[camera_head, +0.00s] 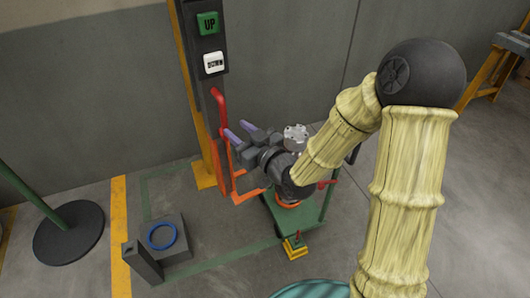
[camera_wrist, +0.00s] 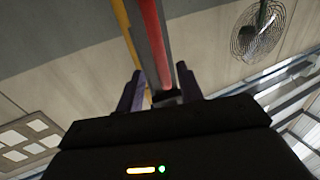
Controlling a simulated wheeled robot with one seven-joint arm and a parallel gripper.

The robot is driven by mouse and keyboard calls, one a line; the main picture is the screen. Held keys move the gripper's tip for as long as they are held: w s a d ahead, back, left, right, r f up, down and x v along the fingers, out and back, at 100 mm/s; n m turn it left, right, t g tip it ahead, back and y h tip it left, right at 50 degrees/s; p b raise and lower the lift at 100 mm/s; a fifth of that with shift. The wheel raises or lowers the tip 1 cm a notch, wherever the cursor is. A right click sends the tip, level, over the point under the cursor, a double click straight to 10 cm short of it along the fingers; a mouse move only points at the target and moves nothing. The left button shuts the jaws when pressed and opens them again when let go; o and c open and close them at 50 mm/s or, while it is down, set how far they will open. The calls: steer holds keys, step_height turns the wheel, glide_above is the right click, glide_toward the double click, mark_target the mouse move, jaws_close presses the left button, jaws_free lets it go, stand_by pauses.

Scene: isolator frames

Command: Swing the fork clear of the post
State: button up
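The post (camera_head: 203,90) is a dark upright with a yellow strip, standing against the grey wall. A red bar (camera_head: 219,150) with a bent top runs down its front, and an orange-red frame (camera_head: 246,194), perhaps the fork, sticks out low to the right. I cannot tell exactly how they join. My gripper (camera_head: 238,132) has purple fingers, spread apart, pointing at the post just right of the red bar. In the wrist view my gripper (camera_wrist: 159,85) is open, with the red bar (camera_wrist: 152,35) beyond and between its fingertips; contact is not clear.
A green cart (camera_head: 315,215) stands under my arm. A grey block with a blue ring (camera_head: 161,236) and a round black base (camera_head: 68,233) are at left. Floor between them is mostly clear.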

steer(key=b+v, duration=0.2)
steer(key=shift+d+f+b, duration=0.1)
steer(key=shift+b, duration=0.3)
steer(key=shift+d+b, duration=0.1)
steer(key=shift+b, duration=0.3)
steer(key=b+v, duration=0.8)
steer(key=b, duration=0.3)
steer(key=shift+s, duration=0.15)
